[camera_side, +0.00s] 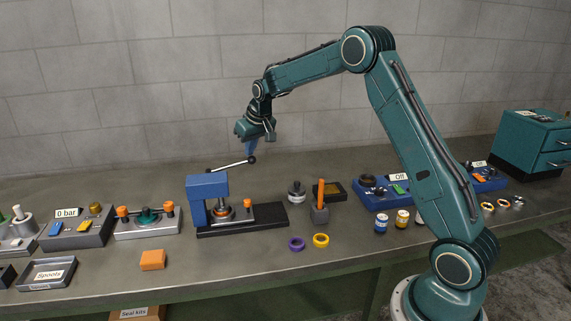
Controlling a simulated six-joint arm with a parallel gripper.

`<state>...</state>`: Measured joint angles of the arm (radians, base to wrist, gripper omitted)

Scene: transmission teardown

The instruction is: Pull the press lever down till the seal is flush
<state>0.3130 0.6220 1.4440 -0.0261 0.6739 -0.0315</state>
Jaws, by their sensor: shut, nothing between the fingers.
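The press (208,187) is a blue head and column on a long black base, in the middle left of the side view. Its lever (231,165) is a pale rod rising slightly to the right from the head, with a dark ball knob at its right end. My gripper (250,150) is shut and empty, pointing down just above and beside the knob; I cannot tell whether it touches. Under the head sits a part with an orange and metal centre (224,212).
An orange-knobbed fixture (147,221) and a grey unit labelled 0 bar (80,231) stand left of the press. An orange block (153,260), a purple ring (297,244) and a yellow ring (321,240) lie in front. A grey block with an orange handle (320,214) stands right.

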